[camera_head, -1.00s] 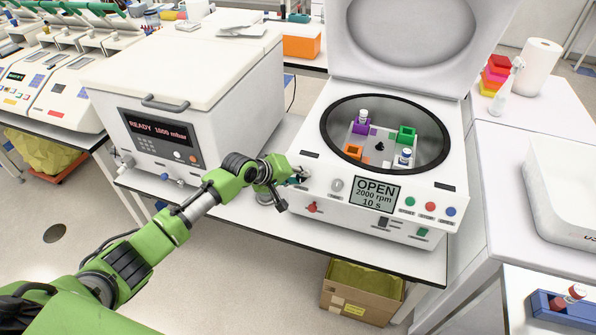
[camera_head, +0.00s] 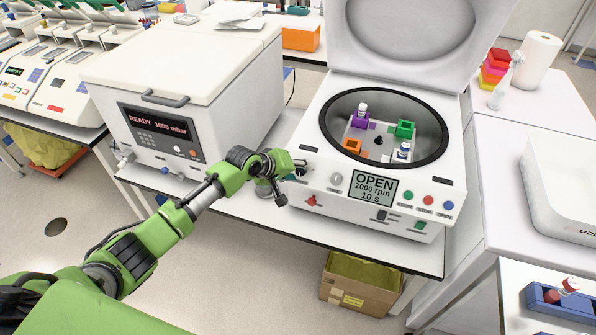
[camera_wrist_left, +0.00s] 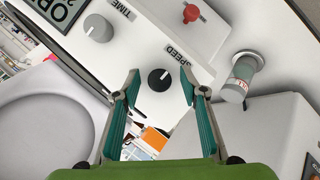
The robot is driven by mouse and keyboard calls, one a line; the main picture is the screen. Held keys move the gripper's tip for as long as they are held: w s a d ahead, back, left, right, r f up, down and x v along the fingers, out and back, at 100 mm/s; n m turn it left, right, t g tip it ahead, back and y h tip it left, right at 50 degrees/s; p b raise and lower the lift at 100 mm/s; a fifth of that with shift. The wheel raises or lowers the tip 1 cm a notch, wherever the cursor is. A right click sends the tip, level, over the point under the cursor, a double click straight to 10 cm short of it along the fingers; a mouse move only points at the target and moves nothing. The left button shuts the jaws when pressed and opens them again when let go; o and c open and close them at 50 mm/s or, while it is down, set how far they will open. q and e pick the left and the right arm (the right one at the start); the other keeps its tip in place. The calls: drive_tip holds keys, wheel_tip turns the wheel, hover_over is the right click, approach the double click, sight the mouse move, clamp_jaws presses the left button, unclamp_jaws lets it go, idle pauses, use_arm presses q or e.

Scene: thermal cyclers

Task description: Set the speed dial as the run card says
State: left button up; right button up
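The centrifuge (camera_head: 283,192) stands with its lid up; its display (camera_head: 373,187) reads OPEN, 2000 rpm, 10 s. In the left wrist view the speed dial (camera_wrist_left: 158,80) is a black knob with a white pointer line toward the upper right, beside the SPEED label. My left gripper (camera_wrist_left: 160,77) is open there, one teal fingertip on each side of the dial; contact is not clear. In the head view my left gripper (camera_head: 300,170) is at the panel's left end and largely hides that dial. The grey time dial (camera_head: 336,179) is to its right. No run card is readable. My right gripper is not in view.
A red switch (camera_head: 311,201) sits just below the left gripper. Green, red and blue buttons (camera_head: 428,200) are right of the display. A white box-shaped unit reading READY 1000 mbar (camera_head: 190,100) stands left. The open bowl (camera_head: 420,119) holds coloured holders with vials.

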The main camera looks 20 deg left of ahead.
use_arm(q)
drive_tip(key=v, duration=1.2)
drive_tip(key=shift+a+f, duration=0.1)
idle(0.4)
drive_tip(key=s+a+f+m+g+y+b, duration=0.15)
drive_tip(key=s+f, duration=0.25)
drive_tip(key=f, duration=0.7)
drive_tip(key=s+a+f+y, duration=0.1)
drive_tip(key=s+a+f, duration=0.25)
drive_tip(key=f, duration=0.75)
drive_tip(key=s+a+f+m+g+y, duration=0.15)
drive_tip(key=s+f, duration=0.25)
drive_tip(key=f, duration=0.7)
drive_tip(key=s+d+f+m+g+b, duration=0.1)
drive_tip(key=s+f, duration=0.7)
drive_tip(key=s, duration=0.2)
drive_tip(key=s+f+m+g, duration=0.1)
drive_tip(key=s+f, duration=0.7)
drive_tip(key=s, duration=0.2)
drive_tip(key=s+d+f+m+g, duration=0.1)
drive_tip(key=s+d+f+m, duration=0.1)
drive_tip(key=s, duration=0.8)
drive_tip(key=s+d+f+m+g, duration=0.1)
drive_tip(key=s+d+f, duration=0.3)
drive_tip(key=s, duration=0.7)
drive_tip(key=shift+m+b, duration=0.45)
drive_tip(key=shift+m, duration=0.15)
